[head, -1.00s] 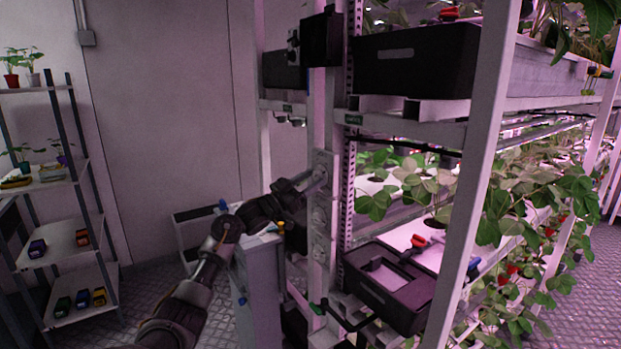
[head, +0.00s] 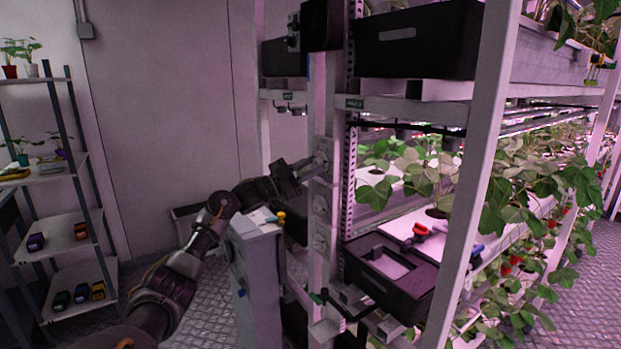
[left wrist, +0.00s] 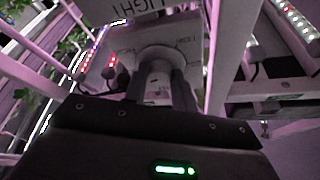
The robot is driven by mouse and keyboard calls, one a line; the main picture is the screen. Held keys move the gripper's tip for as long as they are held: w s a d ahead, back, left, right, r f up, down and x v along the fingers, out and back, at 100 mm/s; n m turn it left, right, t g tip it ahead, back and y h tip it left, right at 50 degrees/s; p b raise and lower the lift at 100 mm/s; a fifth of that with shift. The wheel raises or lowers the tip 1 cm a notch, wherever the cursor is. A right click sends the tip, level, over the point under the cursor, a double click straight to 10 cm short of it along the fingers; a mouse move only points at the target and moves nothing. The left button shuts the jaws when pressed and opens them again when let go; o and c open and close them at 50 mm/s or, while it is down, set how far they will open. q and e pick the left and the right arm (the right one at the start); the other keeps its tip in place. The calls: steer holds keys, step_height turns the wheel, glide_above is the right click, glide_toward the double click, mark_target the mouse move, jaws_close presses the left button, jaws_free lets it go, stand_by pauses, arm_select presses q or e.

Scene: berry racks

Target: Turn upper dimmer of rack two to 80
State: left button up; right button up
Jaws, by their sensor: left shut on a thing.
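The upper dimmer (head: 323,150) is a pale plate at the top of a column of dials on the white rack post. My left gripper (head: 314,166) reaches it from the left. In the left wrist view, the two dark fingers of my left gripper (left wrist: 160,90) are shut on the pale round dimmer knob (left wrist: 160,70). The plate (left wrist: 128,42) behind it carries the word LIGHT and smaller print. The fingers hide part of the knob and its scale, so I cannot read its setting. My right gripper is not in view.
Two more dials (head: 320,205) sit lower on the same post. A black crate (head: 392,272) juts out at the rack's right. A grey cabinet (head: 257,270) stands close below my left arm. Shelves with small plants (head: 62,172) stand at the far left.

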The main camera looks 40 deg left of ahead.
arm_select(q)
steer(key=shift+a+r+m+g, duration=0.1)
steer(key=shift+m+g, duration=0.2)
steer(key=shift+m, duration=0.7)
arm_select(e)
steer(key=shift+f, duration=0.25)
arm_select(q)
steer(key=o, duration=1)
